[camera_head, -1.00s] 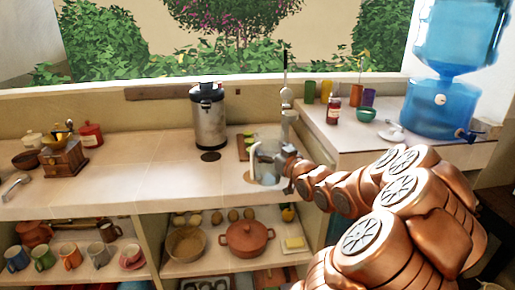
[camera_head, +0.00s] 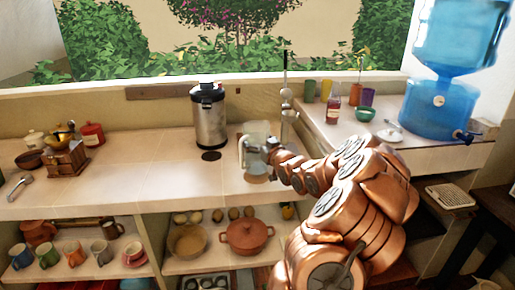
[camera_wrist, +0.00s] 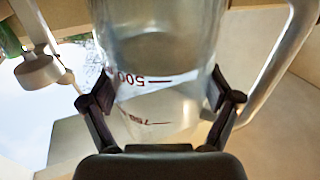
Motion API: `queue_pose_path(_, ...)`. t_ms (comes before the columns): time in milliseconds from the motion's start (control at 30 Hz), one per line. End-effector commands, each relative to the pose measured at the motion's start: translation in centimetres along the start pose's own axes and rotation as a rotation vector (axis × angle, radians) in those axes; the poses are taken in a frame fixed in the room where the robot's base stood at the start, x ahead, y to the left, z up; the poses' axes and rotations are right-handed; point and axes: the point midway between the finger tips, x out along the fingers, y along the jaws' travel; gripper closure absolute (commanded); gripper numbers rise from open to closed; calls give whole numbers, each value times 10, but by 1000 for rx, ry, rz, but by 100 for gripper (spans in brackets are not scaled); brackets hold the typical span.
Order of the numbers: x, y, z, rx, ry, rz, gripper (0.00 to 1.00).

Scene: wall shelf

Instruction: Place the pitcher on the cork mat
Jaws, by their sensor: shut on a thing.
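The clear glass pitcher (camera_head: 257,136) is at the right part of the counter, upright, its handle toward the left. My gripper (camera_head: 271,150) is shut on its side from the right. In the wrist view the pitcher (camera_wrist: 160,60) fills the space between the gripper's dark finger pads (camera_wrist: 162,95), with red volume marks and its handle at right.
A tap (camera_head: 287,110) rises just right of the pitcher. A wooden grinder (camera_head: 66,158) is at far left. The counter (camera_head: 150,180) between is clear. A blue water dispenser (camera_head: 440,105) stands at right.

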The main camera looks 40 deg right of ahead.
Motion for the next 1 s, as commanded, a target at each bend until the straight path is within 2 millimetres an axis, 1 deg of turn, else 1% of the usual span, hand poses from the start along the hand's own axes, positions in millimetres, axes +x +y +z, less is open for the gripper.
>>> queue_pose_path(200, 0, 0, 20, 3, 0, 0, 81)
queue_pose_path(300, 0, 0, 26, 1, 2, 0, 81)
queue_pose_path(733, 0, 0, 32, 0, 2, 0, 81)
queue_pose_path(767, 0, 0, 32, 0, 1, 0, 11)
queue_pose_path(867, 0, 0, 32, 0, 1, 0, 0)
queue_pose_path(1000, 0, -1, 32, 0, 0, 0, 0)
